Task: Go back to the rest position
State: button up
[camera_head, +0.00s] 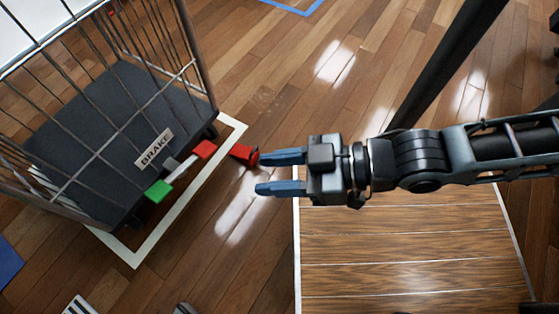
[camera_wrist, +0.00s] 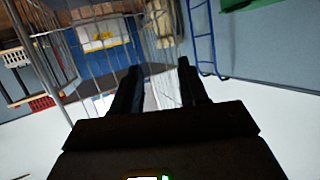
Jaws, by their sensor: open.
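My gripper (camera_head: 282,172) is open and empty, with its two blue fingers apart and pointing left in the head view. Its dark fingers (camera_wrist: 160,88) also show in the wrist view with a gap between them. My arm reaches in from the right edge. The fingertips are to the right of the wire cage cart and next to a small red piece (camera_head: 243,154). In the head view that piece lies near the upper fingertip; I cannot tell whether they touch.
The cage cart (camera_head: 90,130) stands at left inside a white floor outline (camera_head: 152,243). Its BRAKE label (camera_head: 154,148) sits near a green pedal (camera_head: 158,191) and a red pedal (camera_head: 204,149). A white-edged wooden panel (camera_head: 410,250) lies below my arm. A blue ladder (camera_wrist: 204,40) shows in the wrist view.

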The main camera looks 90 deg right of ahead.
jog(key=shift+n+t+y, duration=0.4)
jog(key=shift+n, duration=0.3)
jog(key=r, duration=0.2)
jog(key=a+r, duration=0.1)
jog(key=r, duration=0.1)
jog(key=shift+s, duration=0.3)
jog(key=shift+r, duration=0.1)
